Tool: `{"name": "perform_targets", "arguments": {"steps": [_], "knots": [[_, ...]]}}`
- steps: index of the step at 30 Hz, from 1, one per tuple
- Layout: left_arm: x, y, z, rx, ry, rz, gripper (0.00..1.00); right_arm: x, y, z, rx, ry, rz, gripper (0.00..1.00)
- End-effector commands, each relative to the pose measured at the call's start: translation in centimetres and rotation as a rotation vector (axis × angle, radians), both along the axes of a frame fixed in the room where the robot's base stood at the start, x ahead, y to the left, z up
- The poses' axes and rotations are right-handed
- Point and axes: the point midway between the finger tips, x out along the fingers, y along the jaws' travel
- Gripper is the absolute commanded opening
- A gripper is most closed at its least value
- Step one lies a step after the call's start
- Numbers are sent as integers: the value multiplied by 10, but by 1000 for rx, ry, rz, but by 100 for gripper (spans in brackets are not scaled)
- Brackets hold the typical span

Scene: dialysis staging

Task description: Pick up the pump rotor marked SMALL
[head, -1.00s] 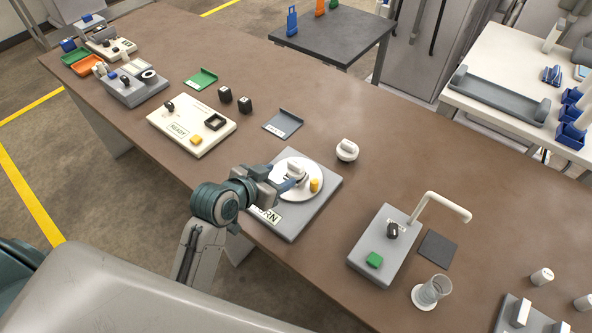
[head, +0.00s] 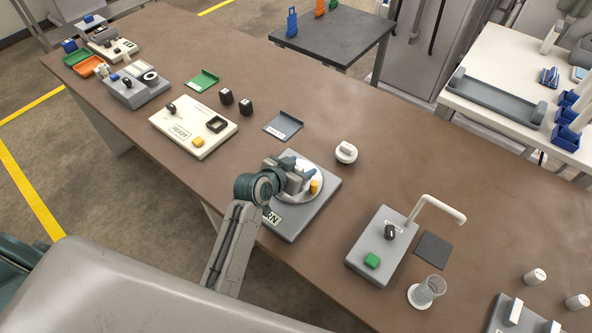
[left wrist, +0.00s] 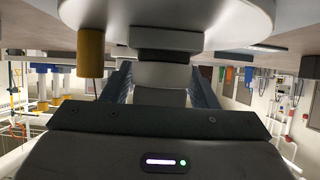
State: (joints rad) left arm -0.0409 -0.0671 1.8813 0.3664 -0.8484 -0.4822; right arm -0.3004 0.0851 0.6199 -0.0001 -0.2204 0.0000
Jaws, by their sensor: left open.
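A white disc (head: 317,193) sits on a grey base (head: 309,213) with a partly hidden label, at the table's near edge. It carries a yellow peg (head: 314,186). My left gripper (head: 296,170) is over the disc, open, and hides much of what stands there. In the left wrist view, a pale block with a dark part (left wrist: 166,41) at the disc stands between the open fingers (left wrist: 160,82). A white round piece with a raised grip (head: 346,151) stands on the table to the right. No SMALL marking is readable on either. My right gripper is not in view.
To the right, a grey unit (head: 382,248) has a bent white pipe and a green button, with a glass beaker (head: 428,290) beside it. To the left are a grey tray (head: 283,126) and a cream panel (head: 193,126). The brown tabletop behind the disc is mostly clear.

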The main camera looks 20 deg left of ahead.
Motion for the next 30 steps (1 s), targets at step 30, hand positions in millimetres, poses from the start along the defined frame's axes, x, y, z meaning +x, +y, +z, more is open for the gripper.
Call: {"name": "perform_targets", "arguments": {"steps": [30], "knots": [[2, -1, 29, 0, -6, -1, 20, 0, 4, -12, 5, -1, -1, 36]]}}
